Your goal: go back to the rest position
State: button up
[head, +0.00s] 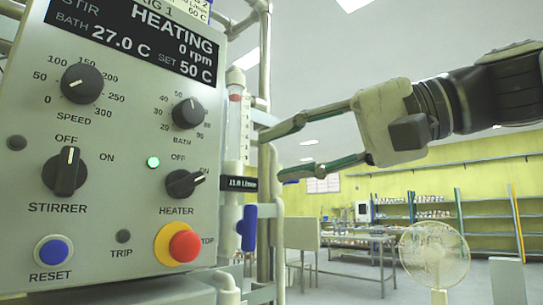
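My gripper (284,156) is at the centre of the head view, just right of the control panel (110,130). Its two fingers point left and are spread apart, with nothing between them. My arm comes in from the right edge. The panel display (150,40) reads HEATING, 0 rpm, bath 27.0 C, set 50 C. The heater knob (185,183) is turned towards ON, and a green lamp (153,162) is lit near it. The stirrer knob (65,171) points up at OFF. I cannot tell the exact gap between gripper and panel.
A glass column (234,130) with a blue valve handle (247,228) and metal frame pipes stands beside the panel, close to my fingertips. A red stop button (185,245) sticks out of the panel. A fan (434,255), a table (350,236) and shelves (485,225) stand behind.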

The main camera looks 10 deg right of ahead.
dwell(0.5)
jog(key=s+f+g+h, duration=0.2)
jog(key=s+f+h, duration=0.1)
jog(key=f, duration=0.8)
jog(key=s+f+g+h, duration=0.2)
jog(key=f+h, duration=0.1)
jog(key=f, duration=0.9)
jog(key=s+d+f+n+g+h, duration=0.1)
jog(key=s+d+f+h, duration=0.1)
jog(key=s+d+f, duration=0.3)
jog(key=s+d+f+g+h, duration=0.1)
jog(key=s+f+g+h, duration=0.15)
jog(key=f, duration=0.45)
jog(key=s+d+f+n+g+h, duration=0.1)
jog(key=s+d+f+h, duration=0.2)
jog(key=s+f, duration=0.3)
notch_tip(320, 180, up, 18)
jog(key=w+t+p, duration=0.1)
jog(key=t+p, duration=0.2)
jog(key=p, duration=1.4)
jog(key=shift+w+y, duration=0.35)
jog(key=shift+w, duration=0.05)
jog(key=shift+a+t, duration=0.1)
jog(key=shift+t, duration=0.15)
